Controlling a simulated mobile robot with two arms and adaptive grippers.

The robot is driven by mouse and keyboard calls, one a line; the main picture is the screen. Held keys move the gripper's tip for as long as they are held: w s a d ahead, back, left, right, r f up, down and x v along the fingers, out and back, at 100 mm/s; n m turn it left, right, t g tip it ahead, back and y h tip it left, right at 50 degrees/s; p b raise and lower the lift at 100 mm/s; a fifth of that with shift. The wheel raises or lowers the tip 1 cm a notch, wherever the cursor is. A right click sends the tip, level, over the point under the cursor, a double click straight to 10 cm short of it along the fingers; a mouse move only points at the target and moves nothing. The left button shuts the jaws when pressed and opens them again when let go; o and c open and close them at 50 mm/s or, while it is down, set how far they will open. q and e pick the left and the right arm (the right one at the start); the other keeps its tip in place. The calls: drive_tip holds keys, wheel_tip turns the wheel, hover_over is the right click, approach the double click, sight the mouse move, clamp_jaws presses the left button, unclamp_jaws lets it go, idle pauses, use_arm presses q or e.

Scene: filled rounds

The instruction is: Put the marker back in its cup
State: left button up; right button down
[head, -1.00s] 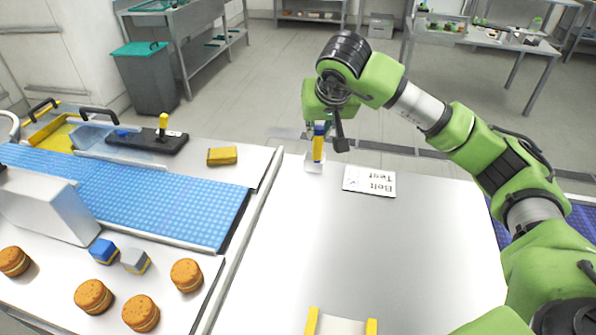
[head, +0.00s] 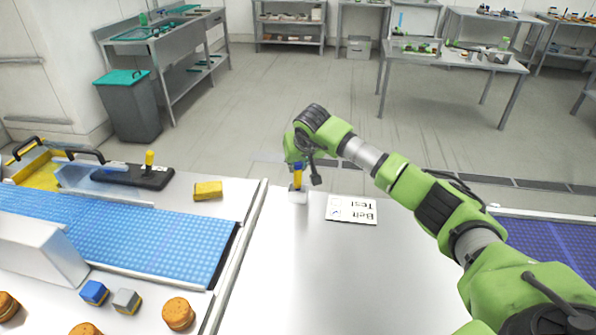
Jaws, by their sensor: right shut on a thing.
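The marker (head: 297,175) is yellow with a blue upper end and stands upright. My right gripper (head: 297,163) is shut on its upper part, with the fingers partly hidden behind my wrist. The small white cup (head: 298,197) stands on the grey table, directly below the marker. The marker's lower end meets the cup's top in the picture. I cannot tell how far inside the cup it is. My left gripper is not in view.
A white "Belt Test" card (head: 351,209) lies right of the cup. A blue conveyor belt (head: 120,235) runs on the left, with a yellow block (head: 208,190) behind it and round biscuits (head: 178,313) in front. The table's middle (head: 330,270) is clear.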

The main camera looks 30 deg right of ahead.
sight(299, 172)
wheel_tip(299, 172, down, 3)
drive_tip(key=shift+w+d+p, duration=0.1)
drive_tip(key=shift+w+p, duration=0.05)
drive_tip(key=shift+p, duration=0.95)
drive_tip(key=shift+f, duration=0.2)
drive_tip(key=shift+f, duration=0.1)
drive_tip(key=shift+f+b, duration=0.15)
drive_tip(key=shift+b, duration=0.15)
drive_tip(key=c, duration=1.9)
unclamp_jaws()
